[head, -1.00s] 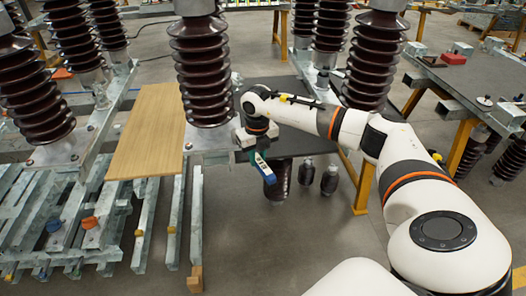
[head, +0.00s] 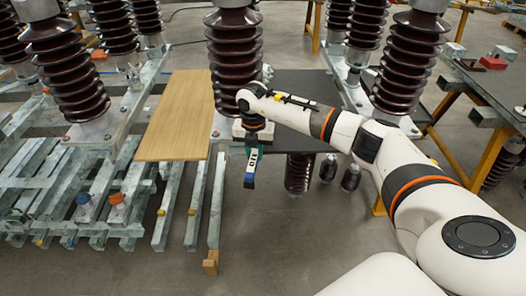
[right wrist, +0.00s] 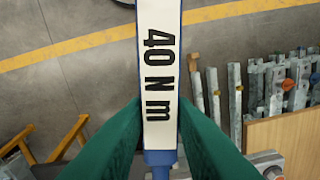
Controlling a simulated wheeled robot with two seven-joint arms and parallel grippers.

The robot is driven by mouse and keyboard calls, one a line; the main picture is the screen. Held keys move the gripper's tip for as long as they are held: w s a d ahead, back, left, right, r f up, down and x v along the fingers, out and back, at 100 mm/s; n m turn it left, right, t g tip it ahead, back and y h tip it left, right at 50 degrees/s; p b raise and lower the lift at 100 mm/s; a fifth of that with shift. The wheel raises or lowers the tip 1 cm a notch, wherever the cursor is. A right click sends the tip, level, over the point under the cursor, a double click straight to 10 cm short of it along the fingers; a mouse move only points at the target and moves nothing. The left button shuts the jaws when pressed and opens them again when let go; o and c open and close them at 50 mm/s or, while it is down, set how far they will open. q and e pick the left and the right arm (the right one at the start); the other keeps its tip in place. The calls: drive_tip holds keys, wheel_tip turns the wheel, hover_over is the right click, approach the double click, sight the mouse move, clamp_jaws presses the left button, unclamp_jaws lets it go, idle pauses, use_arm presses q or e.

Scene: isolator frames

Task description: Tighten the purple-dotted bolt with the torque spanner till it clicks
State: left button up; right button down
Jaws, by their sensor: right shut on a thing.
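My right gripper (head: 253,153), with green fingers, is shut on the torque spanner (head: 250,172). The spanner has a white body and a blue end that points down and toward me. In the right wrist view the spanner (right wrist: 159,70) runs between the two green fingers (right wrist: 160,128) and its label reads "40 N m". The gripper is just in front of the foot of the middle brown insulator (head: 234,60). The spanner's head is hidden in the head view. I cannot make out a purple-dotted bolt in either view. My left gripper is not in view.
A wooden board (head: 180,115) lies left of the middle insulator, and a dark tabletop (head: 300,95) extends to its right. Galvanized rails (head: 193,210) lie at the lower left, some with coloured caps. Dark small insulators (head: 328,168) stand below the tabletop. The front floor is clear.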

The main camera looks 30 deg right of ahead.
drive_tip(key=w+a+r+m+p, duration=0.2)
drive_tip(key=w+r+m+p, duration=0.1)
drive_tip(key=r, duration=0.4)
drive_tip(key=shift+a+p, duration=0.2)
drive_tip(key=shift+p, duration=0.6)
idle(0.5)
